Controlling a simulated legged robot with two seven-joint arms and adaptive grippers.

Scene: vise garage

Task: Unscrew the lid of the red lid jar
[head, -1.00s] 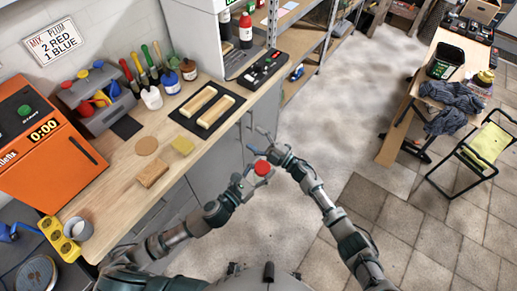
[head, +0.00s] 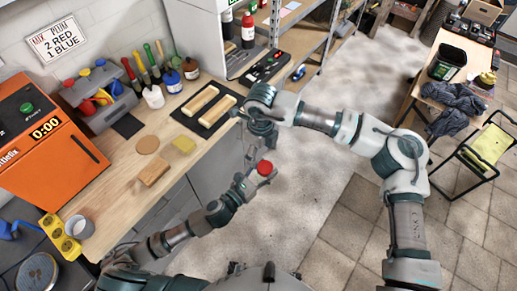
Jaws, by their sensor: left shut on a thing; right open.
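The jar shows mainly as its round red lid (head: 265,168), facing up. My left gripper (head: 253,176) is shut on the jar and holds it in the air in front of the workbench. The jar's body is mostly hidden under the lid and behind the fingers. My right gripper (head: 258,134) is open and empty, above the lid in the picture and apart from it. Its arm reaches in from the right with a raised elbow, and its fingers are small and partly hidden by the wrist.
The wooden workbench (head: 122,195) lies to the left, with an orange machine (head: 45,135), a black tray with two wooden bars (head: 208,107), a wood block (head: 153,171) and several bottles. A table (head: 408,112) and a folding stool (head: 488,143) stand right. The floor between is clear.

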